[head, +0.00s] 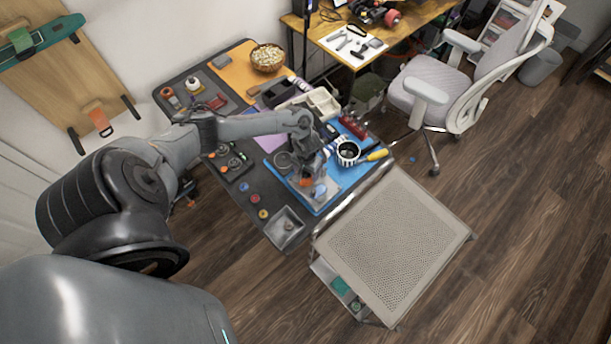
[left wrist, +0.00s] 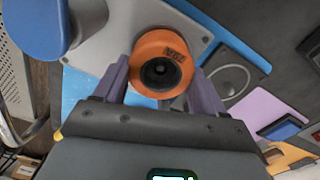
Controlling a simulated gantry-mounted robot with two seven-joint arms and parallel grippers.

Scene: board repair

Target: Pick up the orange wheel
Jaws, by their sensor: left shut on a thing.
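The orange wheel (left wrist: 145,50) sits between the two fingers of my left gripper (left wrist: 160,82) in the left wrist view. The fingers are shut on it, one at each side. In the head view the orange wheel (head: 306,183) shows as a small patch under my left gripper (head: 306,176), above the blue mat (head: 333,189). A light grey plate lies beneath it; I cannot tell whether the wheel still touches that plate. My right gripper is not in view.
A blue wheel (left wrist: 30,25) stands close beside the orange one on the grey plate (left wrist: 97,50); it also shows in the head view (head: 320,191). A metal tray (head: 285,227) sits at the table's front edge. A perforated cart top (head: 392,240) stands to the right.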

